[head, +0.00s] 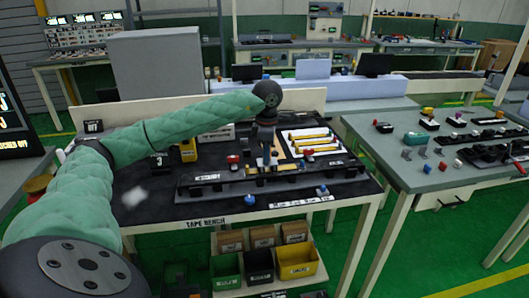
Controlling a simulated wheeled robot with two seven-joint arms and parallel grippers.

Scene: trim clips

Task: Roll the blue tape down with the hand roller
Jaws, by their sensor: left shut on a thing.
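My left gripper (267,158) points straight down over the long dark trim strip (215,190) on the tape bench. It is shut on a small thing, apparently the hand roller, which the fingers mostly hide. The gripper is near the middle of the strip's length, low over it; whether the roller touches the strip I cannot tell. The blue tape is too small or hidden to make out. My right gripper is out of view.
The tape bench (155,212) carries red-topped pieces (232,158), blue knobs (249,200) and a white tray with yellow strips (314,133). Coloured bins (297,264) stand below.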

